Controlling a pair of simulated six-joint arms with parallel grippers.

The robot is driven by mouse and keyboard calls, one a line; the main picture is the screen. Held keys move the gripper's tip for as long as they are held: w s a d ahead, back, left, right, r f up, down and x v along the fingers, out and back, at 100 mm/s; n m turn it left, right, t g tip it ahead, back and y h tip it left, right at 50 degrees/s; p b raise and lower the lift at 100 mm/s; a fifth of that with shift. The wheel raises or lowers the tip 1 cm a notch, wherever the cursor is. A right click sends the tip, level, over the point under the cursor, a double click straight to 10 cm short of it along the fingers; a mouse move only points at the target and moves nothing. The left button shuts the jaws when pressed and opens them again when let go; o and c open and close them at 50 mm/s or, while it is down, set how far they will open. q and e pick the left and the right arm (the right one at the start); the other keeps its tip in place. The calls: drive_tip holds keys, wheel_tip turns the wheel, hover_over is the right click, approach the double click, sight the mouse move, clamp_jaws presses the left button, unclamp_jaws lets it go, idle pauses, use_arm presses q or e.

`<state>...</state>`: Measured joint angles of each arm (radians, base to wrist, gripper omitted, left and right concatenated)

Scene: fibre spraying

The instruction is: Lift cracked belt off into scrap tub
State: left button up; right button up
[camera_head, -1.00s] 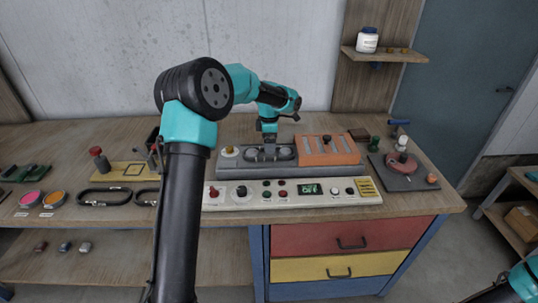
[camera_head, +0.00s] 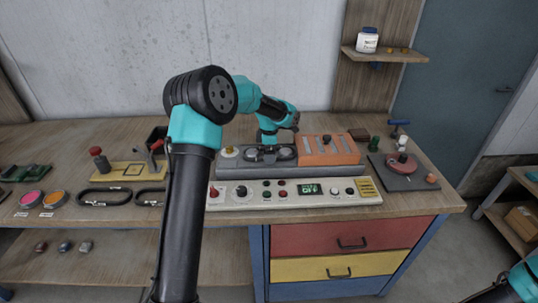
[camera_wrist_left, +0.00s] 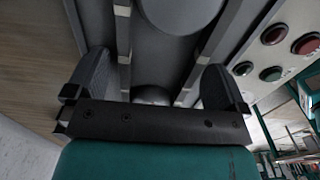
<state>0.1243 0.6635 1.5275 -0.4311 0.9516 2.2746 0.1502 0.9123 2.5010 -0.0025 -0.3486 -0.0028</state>
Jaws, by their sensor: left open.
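The belt shows in the left wrist view as two grey strands (camera_wrist_left: 220,45) running past a round grey pulley (camera_wrist_left: 180,12). In the head view the pulleys (camera_head: 284,153) sit on the grey machine base (camera_head: 240,172), left of the orange cover. No crack can be made out. My left gripper (camera_wrist_left: 154,85) is open over the machine, one finger outside each strand, with part of another round pulley between them. Whether the fingers touch the belt cannot be told. A black open box (camera_head: 156,135), possibly the scrap tub, stands behind my left arm, partly hidden. My right gripper is out of frame.
A control panel (camera_head: 235,199) with knobs and buttons lies in front of the machine. Black belt loops (camera_head: 103,197) and a yellow board (camera_head: 122,171) lie to the left. A grey plate (camera_head: 400,178) with a red part is at the right. The drawers are shut.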

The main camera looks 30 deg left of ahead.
use_arm(q)
drive_tip(key=shift+c, duration=0.4)
drive_tip(key=c, duration=0.8)
drive_tip(key=shift+r, duration=0.1)
drive_tip(key=shift+r, duration=1.8)
drive_tip(key=s+d, duration=0.2)
drive_tip(key=s, duration=0.2)
drive_tip(key=s+d, duration=0.3)
drive_tip(key=s, duration=0.2)
drive_tip(key=s+d+r, duration=0.1)
drive_tip(key=s+d, duration=0.2)
drive_tip(key=s, duration=0.1)
drive_tip(key=shift+s+d+r, duration=0.1)
drive_tip(key=shift+s+d, duration=0.1)
drive_tip(key=shift+s, duration=0.15)
